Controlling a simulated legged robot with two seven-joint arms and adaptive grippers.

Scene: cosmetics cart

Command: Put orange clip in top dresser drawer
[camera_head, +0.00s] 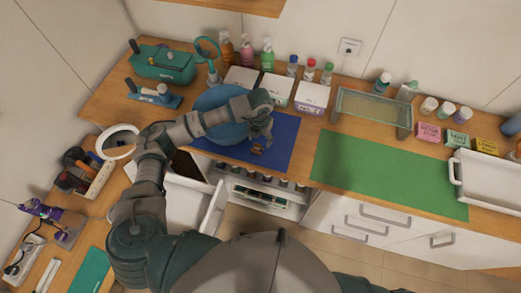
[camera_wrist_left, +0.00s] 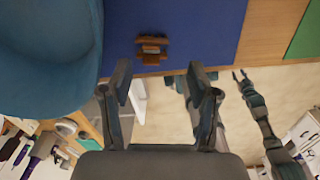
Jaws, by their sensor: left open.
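The small brown-orange clip (camera_head: 257,149) lies on the blue mat (camera_head: 283,157) near its front edge. It also shows in the left wrist view (camera_wrist_left: 152,48). My left gripper (camera_head: 260,130) is open and empty above the mat, just behind the clip in the head view. In the left wrist view its two fingers (camera_wrist_left: 159,77) point toward the clip, apart from it. A white drawer (camera_head: 214,207) below the counter is pulled open, partly hidden by my left arm. My right gripper (camera_wrist_left: 240,77) shows only in the left wrist view, small, over the floor, its fingers apart.
A blue bowl-like thing (camera_head: 222,132) stands beside the clip, partly behind my left arm. White boxes (camera_head: 311,96) and bottles line the back. A green mat (camera_head: 380,170) to the right is clear. A round mirror (camera_head: 117,142) stands left of my arm.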

